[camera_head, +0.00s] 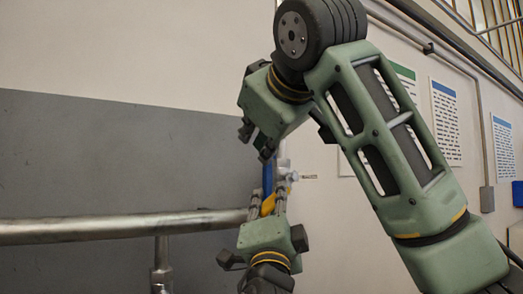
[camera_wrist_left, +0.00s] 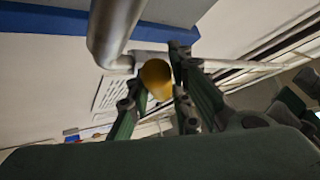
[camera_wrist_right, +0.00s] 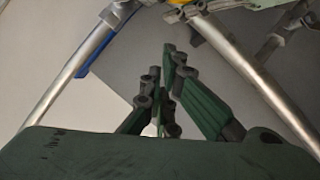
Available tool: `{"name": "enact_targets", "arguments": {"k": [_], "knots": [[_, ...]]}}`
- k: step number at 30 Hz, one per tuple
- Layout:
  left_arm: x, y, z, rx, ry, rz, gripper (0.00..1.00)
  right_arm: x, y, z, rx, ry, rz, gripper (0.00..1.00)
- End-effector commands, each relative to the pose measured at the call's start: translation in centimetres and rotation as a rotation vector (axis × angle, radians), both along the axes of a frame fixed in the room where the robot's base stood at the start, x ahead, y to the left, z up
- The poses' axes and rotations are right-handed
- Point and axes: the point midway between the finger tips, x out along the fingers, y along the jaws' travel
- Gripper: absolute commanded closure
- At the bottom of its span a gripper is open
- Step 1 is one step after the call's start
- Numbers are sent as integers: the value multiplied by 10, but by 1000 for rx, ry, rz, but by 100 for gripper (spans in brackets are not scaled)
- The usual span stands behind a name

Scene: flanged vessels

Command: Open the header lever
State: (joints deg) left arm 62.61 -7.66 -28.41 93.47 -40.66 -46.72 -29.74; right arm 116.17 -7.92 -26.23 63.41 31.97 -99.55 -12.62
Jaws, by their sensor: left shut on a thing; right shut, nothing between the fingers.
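A yellow piece (camera_head: 268,204), which looks like the lever's grip, is between the fingers of my left gripper (camera_head: 267,198). In the left wrist view the yellow piece (camera_wrist_left: 156,78) shows as a rounded end between the fingertips (camera_wrist_left: 160,72). A narrow blue bar (camera_head: 267,177) stands just above it and also shows in the right wrist view (camera_wrist_right: 108,42). My right gripper (camera_head: 259,148) is above the left one, near the blue bar's top. In the right wrist view its fingers (camera_wrist_right: 169,65) are together and empty. Most of the valve is hidden by my grippers.
A thick metal pipe (camera_head: 120,226) runs across the left, with a vertical pipe (camera_head: 162,265) below it. A small pale fitting (camera_head: 288,174) sits beside the grippers. Notices (camera_head: 446,122) and a conduit (camera_head: 482,130) are on the wall at right.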

Motion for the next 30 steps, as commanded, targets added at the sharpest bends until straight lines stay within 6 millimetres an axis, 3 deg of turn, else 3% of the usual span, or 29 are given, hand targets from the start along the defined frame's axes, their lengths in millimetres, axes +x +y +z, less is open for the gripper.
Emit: {"name": "enact_targets", "arguments": {"k": [1,12,21,30], "knots": [[3,-2,-7,5,13,1,100,9,4,-6,-2,5,0,100],[3,-2,-7,5,15,2,100,70,26,-30,-2,3,1,100],[3,-2,-7,5,15,2,100,74,7,-53,0,0,2,100],[3,-2,-7,5,15,2,100,74,2,-60,0,-1,4,100]]}}
